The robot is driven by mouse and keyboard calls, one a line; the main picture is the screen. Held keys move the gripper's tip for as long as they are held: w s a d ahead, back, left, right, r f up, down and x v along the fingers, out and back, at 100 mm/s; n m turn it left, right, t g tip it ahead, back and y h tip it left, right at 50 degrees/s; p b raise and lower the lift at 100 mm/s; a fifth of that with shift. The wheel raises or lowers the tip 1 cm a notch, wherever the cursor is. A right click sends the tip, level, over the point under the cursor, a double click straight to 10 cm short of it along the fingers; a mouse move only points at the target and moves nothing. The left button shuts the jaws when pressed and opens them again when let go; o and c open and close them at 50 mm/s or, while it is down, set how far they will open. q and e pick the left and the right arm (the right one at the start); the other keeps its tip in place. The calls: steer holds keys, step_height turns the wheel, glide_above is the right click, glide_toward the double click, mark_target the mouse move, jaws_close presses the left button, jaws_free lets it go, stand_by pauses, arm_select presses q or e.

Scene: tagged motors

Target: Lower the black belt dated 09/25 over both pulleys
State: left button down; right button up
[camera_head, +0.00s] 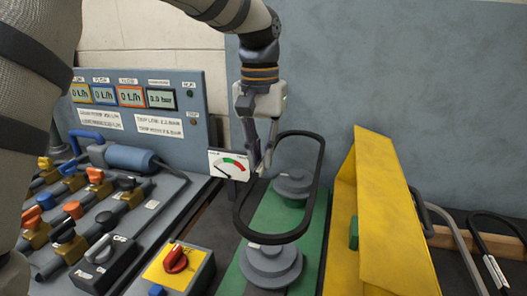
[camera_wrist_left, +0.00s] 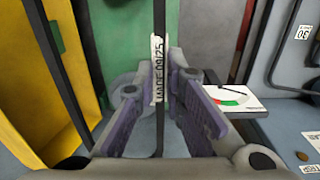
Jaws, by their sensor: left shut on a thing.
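The black belt (camera_head: 317,185) is a long upright-looking loop in the head view. My left gripper (camera_head: 262,168) is shut on its left side. In the left wrist view the belt (camera_wrist_left: 159,30) runs between the fingers (camera_wrist_left: 160,120), and its white label (camera_wrist_left: 157,68) reads "MADE 09/25". The far grey pulley (camera_head: 293,186) shows inside the loop. The near grey pulley (camera_head: 270,266) lies at the loop's lower end, partly overlapped by it. The belt appears held above both pulleys; its exact height is unclear. My right gripper is not in view.
The pulleys sit on a green plate (camera_head: 316,262). A tall yellow guard (camera_head: 385,220) stands close on the right. A gauge (camera_head: 229,165) is close to the left gripper. Valves and a red-knob switch box (camera_head: 178,266) fill the left. Another black belt (camera_head: 487,222) lies far right.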

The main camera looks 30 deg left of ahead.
arm_select(q)
steer(key=shift+s+f, duration=0.35)
steer(key=shift+f, duration=0.35)
steer(key=shift+w+f, duration=0.15)
steer(key=shift+f, duration=3.9)
steer(key=c, duration=1.6)
jaws_free()
step_height(320, 180, up, 12)
steer(key=shift+a, duration=0.1)
